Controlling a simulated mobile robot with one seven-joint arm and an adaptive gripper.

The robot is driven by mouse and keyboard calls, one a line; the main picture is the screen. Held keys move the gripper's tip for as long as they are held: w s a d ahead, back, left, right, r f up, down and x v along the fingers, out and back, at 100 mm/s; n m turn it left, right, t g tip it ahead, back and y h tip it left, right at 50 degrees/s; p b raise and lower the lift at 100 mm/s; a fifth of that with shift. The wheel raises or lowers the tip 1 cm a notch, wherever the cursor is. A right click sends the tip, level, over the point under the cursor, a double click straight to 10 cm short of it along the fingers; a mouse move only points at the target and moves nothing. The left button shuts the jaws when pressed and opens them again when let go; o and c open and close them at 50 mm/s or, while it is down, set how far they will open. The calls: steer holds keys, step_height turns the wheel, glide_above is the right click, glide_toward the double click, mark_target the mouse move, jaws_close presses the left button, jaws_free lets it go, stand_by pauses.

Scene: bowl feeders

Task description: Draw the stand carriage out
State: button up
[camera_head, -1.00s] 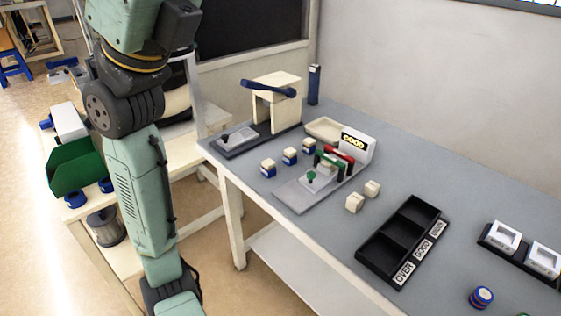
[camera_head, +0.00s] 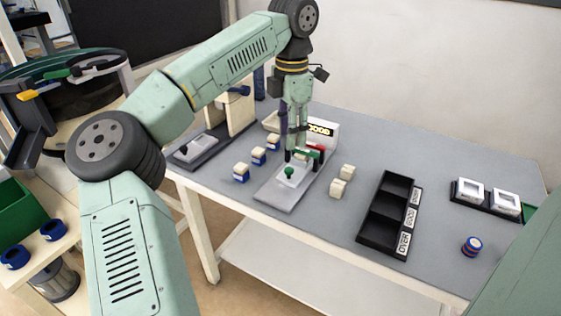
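The grey stand (camera_head: 279,198) lies on the table with a digit display (camera_head: 320,130) behind it. A small pale carriage (camera_head: 293,179) with a green knob (camera_head: 289,171) sits on its plate, in front of red and green parts (camera_head: 318,150). My gripper (camera_head: 299,156) points down at the stand, just behind the knob in the picture. Whether it touches anything cannot be told. Its fingers are small and dark, and their opening is unclear. My gripper hides part of the stand's back and the display's left side.
A cream press (camera_head: 241,115) on a dark base stands to the left. Several blue-and-cream blocks (camera_head: 258,156) lie between it and the stand. Two cream blocks (camera_head: 341,180) and a black sorting tray (camera_head: 372,235) are to the right. The table's front edge is clear.

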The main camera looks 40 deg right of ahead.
mark_target(289, 168)
step_height(289, 168, down, 9)
steer(key=shift+f+p, duration=0.1)
steer(key=shift+p, duration=0.2)
steer(key=shift+c, duration=0.2)
jaws_close()
stand_by(0.4)
